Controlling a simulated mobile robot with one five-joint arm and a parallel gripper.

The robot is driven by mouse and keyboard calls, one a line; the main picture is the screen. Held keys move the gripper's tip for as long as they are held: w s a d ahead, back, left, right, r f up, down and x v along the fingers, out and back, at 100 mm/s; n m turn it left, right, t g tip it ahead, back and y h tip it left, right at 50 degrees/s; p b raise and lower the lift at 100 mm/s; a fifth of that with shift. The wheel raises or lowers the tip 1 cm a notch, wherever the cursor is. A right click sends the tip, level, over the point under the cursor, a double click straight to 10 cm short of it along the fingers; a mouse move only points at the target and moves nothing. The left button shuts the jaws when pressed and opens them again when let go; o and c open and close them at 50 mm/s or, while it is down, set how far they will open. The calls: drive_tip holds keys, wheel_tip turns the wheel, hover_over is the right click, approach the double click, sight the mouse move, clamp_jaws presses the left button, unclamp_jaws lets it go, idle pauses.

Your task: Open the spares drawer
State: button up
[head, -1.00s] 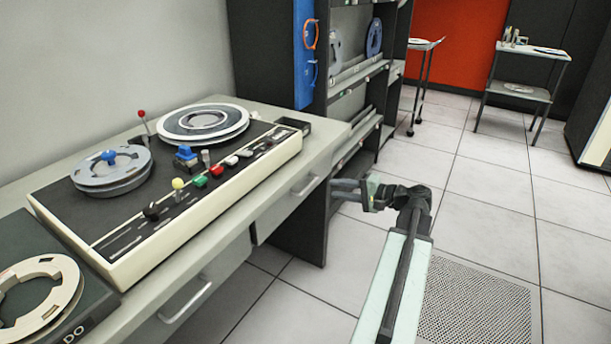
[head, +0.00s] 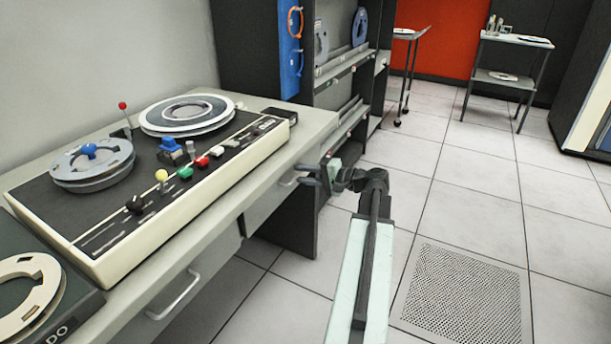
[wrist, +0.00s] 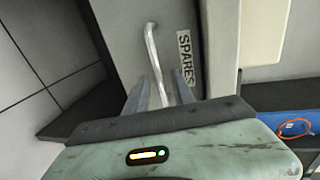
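The spares drawer (head: 262,208) is the far drawer under the desk, grey, and its front looks flush with the desk. In the wrist view its front (wrist: 120,38) carries a label (wrist: 186,60) reading SPARES beside a pale bar handle (wrist: 152,52). The handle (head: 287,180) is partly hidden by my fingers in the head view. My gripper (head: 308,175) is at the handle. In the wrist view my gripper (wrist: 162,92) has its fingers apart, one on each side of the handle's lower part; I see no clear grip on it.
A second drawer with a handle (head: 178,297) is nearer on the same desk (head: 312,128). A tape machine (head: 160,185) stands on top. A dark shelf rack (head: 300,225) is just beyond the spares drawer. Open tiled floor (head: 470,190) lies to the right.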

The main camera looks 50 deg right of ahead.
clamp_jaws()
idle(1.3)
